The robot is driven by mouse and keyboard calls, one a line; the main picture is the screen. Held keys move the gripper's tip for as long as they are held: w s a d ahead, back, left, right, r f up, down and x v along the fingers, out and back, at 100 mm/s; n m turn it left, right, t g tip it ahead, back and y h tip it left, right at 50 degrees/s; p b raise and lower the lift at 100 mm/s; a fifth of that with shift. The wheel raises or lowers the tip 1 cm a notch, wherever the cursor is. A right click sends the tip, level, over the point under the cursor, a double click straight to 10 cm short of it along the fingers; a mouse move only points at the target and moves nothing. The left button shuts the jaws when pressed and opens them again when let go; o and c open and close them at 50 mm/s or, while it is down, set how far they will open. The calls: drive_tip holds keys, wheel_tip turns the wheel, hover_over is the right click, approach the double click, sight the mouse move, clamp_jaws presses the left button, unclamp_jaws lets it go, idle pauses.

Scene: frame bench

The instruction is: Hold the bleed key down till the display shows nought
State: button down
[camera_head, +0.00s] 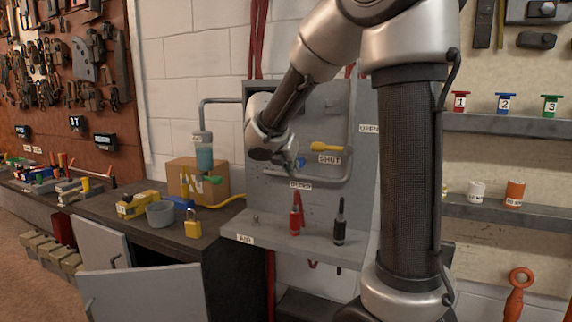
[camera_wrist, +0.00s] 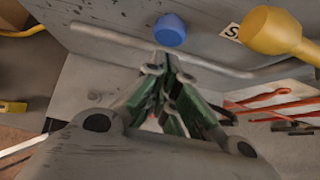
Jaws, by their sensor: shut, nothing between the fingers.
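A round blue knob (camera_wrist: 170,30), which may be the bleed key, stands out from the grey panel (camera_wrist: 110,25) in the wrist view. It also shows as a small blue patch (camera_head: 300,162) beside my gripper in the head view. My gripper (camera_wrist: 160,68) is shut and empty, its green-sided fingers together just below the knob in the picture. I cannot tell whether the fingertips touch it. No readable pressure display shows; my arm covers part of the panel.
A yellow lever (camera_head: 328,148) sits right of my gripper above a SHUT label (camera_head: 330,159). A grey pipe (camera_head: 330,181) runs below. Red-handled (camera_head: 296,216) and black-handled (camera_head: 340,222) tools stand on the shelf (camera_head: 262,236). A cluttered bench is left.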

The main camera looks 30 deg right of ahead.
drive_tip(key=shift+w+d, duration=0.5)
drive_tip(key=shift+d, duration=0.15)
